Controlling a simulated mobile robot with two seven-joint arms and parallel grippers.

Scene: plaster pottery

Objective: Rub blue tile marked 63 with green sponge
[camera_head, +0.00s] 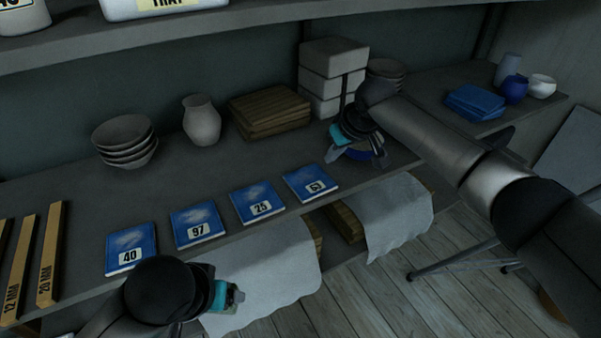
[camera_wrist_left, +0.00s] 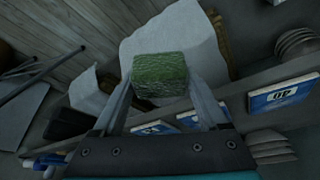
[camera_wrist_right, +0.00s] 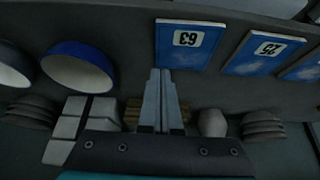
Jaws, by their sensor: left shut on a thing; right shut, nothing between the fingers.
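The blue tile marked 63 (camera_head: 311,184) lies flat on the shelf, at the right end of a row of blue tiles. It also shows in the right wrist view (camera_wrist_right: 188,42), just beyond the fingertips. The green sponge (camera_wrist_left: 160,72) is a rough block held between the fingers of my left gripper (camera_head: 232,296). That gripper is in front of the shelf edge, near the tile marked 40 and well left of the 63 tile. My right gripper (camera_head: 338,155) is shut and empty, above the shelf behind and right of the 63 tile.
Tiles marked 40 (camera_head: 130,249), 97 (camera_head: 197,223) and 25 (camera_head: 257,203) lie left of the 63 tile. A blue bowl (camera_wrist_right: 77,66) is beside my right gripper. Stacked bowls (camera_head: 125,140), a vase (camera_head: 201,120) and boards (camera_head: 268,112) stand behind. A cloth (camera_head: 270,270) hangs below.

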